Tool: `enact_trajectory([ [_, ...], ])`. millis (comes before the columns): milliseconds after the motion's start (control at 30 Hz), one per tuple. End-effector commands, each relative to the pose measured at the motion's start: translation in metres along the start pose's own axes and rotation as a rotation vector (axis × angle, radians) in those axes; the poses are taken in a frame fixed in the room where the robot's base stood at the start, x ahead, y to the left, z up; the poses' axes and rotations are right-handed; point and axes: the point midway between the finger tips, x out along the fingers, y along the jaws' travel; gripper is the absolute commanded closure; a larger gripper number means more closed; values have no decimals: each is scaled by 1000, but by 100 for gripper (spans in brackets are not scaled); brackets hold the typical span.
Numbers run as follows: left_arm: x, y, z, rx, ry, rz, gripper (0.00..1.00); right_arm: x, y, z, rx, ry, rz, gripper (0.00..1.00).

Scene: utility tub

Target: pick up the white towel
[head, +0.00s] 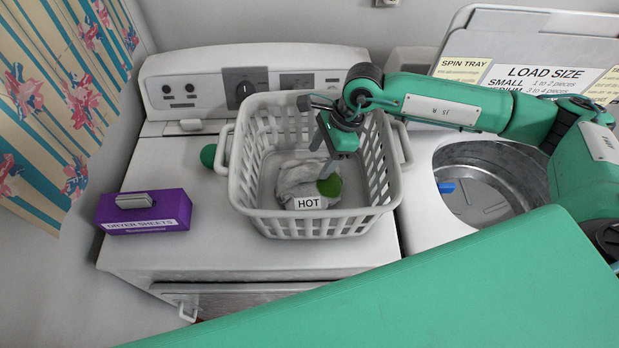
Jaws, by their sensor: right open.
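The white towel (297,183) lies crumpled on the floor of a light grey laundry basket (318,226), which stands on the white dryer. A dark green item (329,185) lies against the towel's right side. My right gripper (322,152) reaches into the basket from the right and hangs over the towel. Its jaws are open with nothing seen between them, and part of the towel is hidden behind it. I cannot tell whether a fingertip touches the towel. My left gripper is not in view.
A purple dryer sheets box (150,212) stands left of the basket, and a green ball (208,155) sits by its left wall. On the right is an open washer drum (490,190) with a blue item (446,187) inside. The basket's slatted walls surround my right gripper.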

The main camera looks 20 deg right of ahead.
Motion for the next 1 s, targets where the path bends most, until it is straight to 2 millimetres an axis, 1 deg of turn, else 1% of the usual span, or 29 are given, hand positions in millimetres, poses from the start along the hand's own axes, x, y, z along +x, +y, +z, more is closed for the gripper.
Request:
enact_trajectory([
  [33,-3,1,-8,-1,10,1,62,1,0,1,0,0,1,38],
  [100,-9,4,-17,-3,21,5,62,6,-2,2,0,-1,1,38],
  [200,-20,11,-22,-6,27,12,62,16,-4,3,0,0,1,38],
  [300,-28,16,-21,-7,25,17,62,28,-6,4,1,0,2,38],
  [433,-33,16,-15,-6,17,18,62,46,-6,3,1,-1,2,38],
  [533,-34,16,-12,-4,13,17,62,51,-6,2,0,0,0,38],
  [733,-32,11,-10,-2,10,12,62,52,-6,2,0,0,-1,38],
  [867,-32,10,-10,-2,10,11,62,52,-6,2,0,0,-1,63],
  [900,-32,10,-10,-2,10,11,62,52,-6,2,0,0,-1,71],
  [967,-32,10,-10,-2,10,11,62,52,-6,2,0,0,-1,83],
  [1000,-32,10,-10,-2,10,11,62,52,-6,1,0,0,-1,91],
])
